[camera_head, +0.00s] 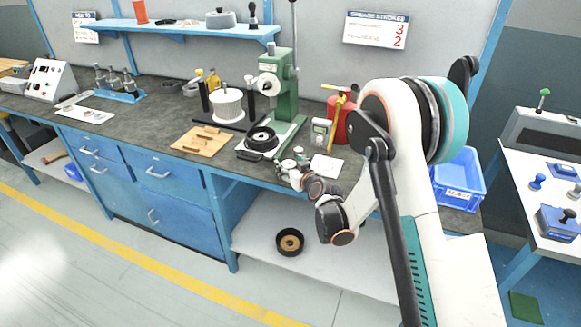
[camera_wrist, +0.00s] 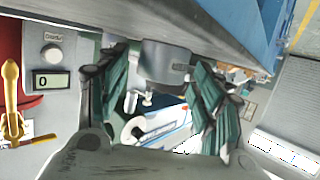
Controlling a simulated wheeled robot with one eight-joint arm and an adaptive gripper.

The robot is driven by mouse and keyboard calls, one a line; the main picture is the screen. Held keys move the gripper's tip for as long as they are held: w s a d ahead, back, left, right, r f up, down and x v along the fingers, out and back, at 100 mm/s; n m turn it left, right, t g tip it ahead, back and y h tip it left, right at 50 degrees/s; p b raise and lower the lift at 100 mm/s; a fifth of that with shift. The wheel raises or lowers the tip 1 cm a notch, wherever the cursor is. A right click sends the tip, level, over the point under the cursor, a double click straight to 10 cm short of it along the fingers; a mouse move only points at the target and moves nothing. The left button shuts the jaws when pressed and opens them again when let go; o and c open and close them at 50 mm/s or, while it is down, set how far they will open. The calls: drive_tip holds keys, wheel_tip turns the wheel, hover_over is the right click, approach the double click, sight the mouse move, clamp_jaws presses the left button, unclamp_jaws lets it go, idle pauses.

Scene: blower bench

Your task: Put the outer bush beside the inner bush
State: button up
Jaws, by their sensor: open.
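My gripper (camera_head: 289,170) is low over the front of the bench, right of the black ring on the press base. In the wrist view my gripper (camera_wrist: 161,68) has its two green ribbed fingers spread apart. A grey metal cylinder (camera_wrist: 167,60) shows between the fingertips; I cannot tell whether it is the outer or the inner bush, or whether a finger touches it. A small shiny metal piece (camera_wrist: 145,100) shows just below it in the picture. In the head view the bushes are too small and too covered by my gripper to tell apart.
A green press (camera_head: 284,85) stands behind, with a black ring (camera_head: 262,139) at its base. A wooden board (camera_head: 205,143) lies to the left. A digital gauge (camera_head: 321,131), a red canister (camera_head: 336,122) and a white sheet (camera_head: 328,166) are close to my gripper. A blue crate (camera_head: 460,182) stands right.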

drive_tip(key=s+d+r+g+h, duration=0.1)
drive_tip(key=s+d+r, duration=0.35)
drive_tip(key=s, duration=0.25)
drive_tip(key=s+d+r+m+g, duration=0.1)
drive_tip(key=s+d+r, duration=0.2)
drive_tip(key=s+r, duration=0.35)
drive_tip(key=s+d+r+g+h, duration=0.1)
drive_tip(key=s+d+r, duration=0.35)
drive_tip(key=s, duration=0.25)
drive_tip(key=s+d+r+m+g+h, duration=0.1)
drive_tip(key=s+d, duration=0.4)
drive_tip(key=s, duration=0.6)
drive_tip(key=s+d+r+m+g+h, duration=0.2)
drive_tip(key=s+d, duration=0.3)
drive_tip(key=s, duration=0.7)
drive_tip(key=shift+s+d+m+h, duration=0.15)
drive_tip(key=shift+s+m+h, duration=0.05)
drive_tip(key=shift+m+h, duration=0.35)
